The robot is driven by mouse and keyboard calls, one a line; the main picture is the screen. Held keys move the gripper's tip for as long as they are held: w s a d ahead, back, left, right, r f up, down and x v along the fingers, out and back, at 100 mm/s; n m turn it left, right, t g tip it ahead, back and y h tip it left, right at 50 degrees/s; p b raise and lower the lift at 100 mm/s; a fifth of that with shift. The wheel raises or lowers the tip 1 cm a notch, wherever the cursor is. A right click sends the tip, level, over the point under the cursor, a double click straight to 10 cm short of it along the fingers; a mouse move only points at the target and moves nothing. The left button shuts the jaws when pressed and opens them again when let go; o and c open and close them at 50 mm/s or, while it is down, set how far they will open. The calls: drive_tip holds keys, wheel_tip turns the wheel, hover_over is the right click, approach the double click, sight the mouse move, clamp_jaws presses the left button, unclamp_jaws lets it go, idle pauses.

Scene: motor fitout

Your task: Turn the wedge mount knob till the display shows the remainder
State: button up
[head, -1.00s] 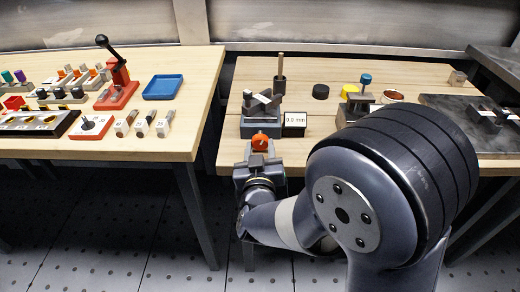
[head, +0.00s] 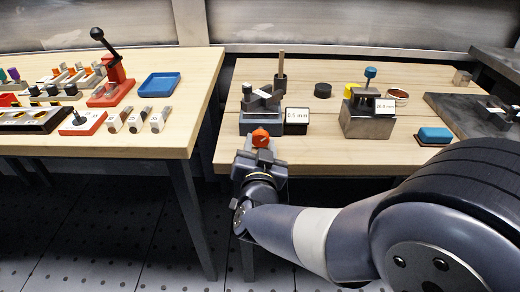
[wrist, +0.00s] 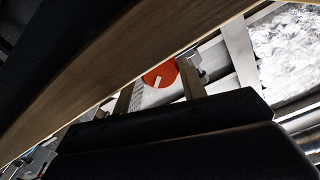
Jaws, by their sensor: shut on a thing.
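The wedge mount (head: 262,105) stands near the front edge of the right table, a grey block with a tilted piece on top. Its orange-red knob (head: 260,138) faces me at the front. A small display (head: 297,115) beside the mount reads what looks like 0.5 mm. My gripper (head: 258,157) reaches the knob from the front and is shut on it. In the wrist view the knob (wrist: 160,75), with a pale mark on its face, shows between the two fingers. The lower part of the knob is hidden by my gripper.
A second grey block (head: 368,122) with a blue-topped post and its own display (head: 385,106) stands to the right. A blue block (head: 434,135) lies near the front edge. The left table holds a blue tray (head: 160,85) and a red lever press (head: 112,80).

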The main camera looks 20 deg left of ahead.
idle(0.4)
drive_tip(key=o, duration=1)
drive_tip(key=shift+s, duration=0.15)
drive_tip(key=p+v, duration=0.1)
drive_tip(key=v, duration=0.9)
drive_tip(key=shift+s+d+p, duration=0.2)
drive_tip(key=shift+s+p, duration=0.05)
drive_tip(key=shift+p, duration=0.05)
